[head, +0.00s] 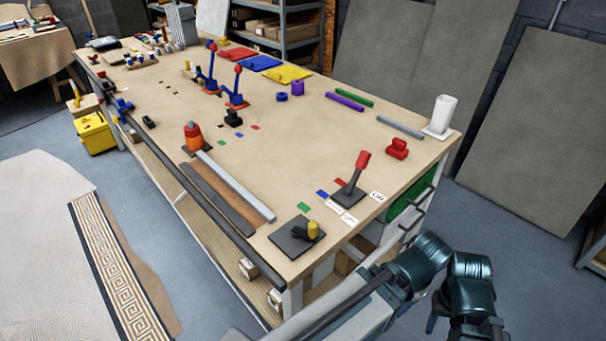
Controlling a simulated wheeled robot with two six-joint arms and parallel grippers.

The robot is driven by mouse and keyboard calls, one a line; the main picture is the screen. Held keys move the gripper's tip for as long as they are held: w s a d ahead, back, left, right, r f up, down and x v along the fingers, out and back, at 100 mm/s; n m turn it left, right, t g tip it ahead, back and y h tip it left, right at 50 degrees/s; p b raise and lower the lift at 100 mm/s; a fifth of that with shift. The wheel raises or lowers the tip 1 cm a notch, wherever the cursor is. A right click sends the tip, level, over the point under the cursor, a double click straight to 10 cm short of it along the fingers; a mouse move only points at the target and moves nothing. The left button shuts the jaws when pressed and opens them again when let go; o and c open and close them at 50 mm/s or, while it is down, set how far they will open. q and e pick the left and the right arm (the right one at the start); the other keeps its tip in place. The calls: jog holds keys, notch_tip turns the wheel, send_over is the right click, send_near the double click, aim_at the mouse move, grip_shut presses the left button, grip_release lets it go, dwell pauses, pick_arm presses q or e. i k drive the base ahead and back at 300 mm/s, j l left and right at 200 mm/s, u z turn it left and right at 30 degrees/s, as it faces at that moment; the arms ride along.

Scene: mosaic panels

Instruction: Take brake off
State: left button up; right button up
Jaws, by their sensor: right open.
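A lever with a red handle (362,162) stands on a dark base plate (344,200) near the table's right front corner, tilted slightly to the right. Small white labels (342,213) and coloured marks lie beside its base; their text is too small to read surely. I cannot tell for certain that this lever is the brake. My right gripper (464,325) is at the bottom right, off the table and well apart from the lever. It is open, with nothing seen in it. My left gripper is out of view.
The long wooden table (310,135) holds a yellow-knobbed fixture (312,230), a red block (397,148), a white cup (442,112), a grey bar (236,186) and two blue levers with red knobs (238,84). Grey panels (545,120) lean at the right. Grey floor is clear right of the table.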

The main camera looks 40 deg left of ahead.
aim_at(362, 160)
jog(key=l+u, duration=0.5)
jog(key=u, duration=0.25)
jog(key=k+l+u, duration=0.1)
jog(key=u, duration=0.25)
jog(key=k+l, duration=0.05)
jog(key=l, duration=0.05)
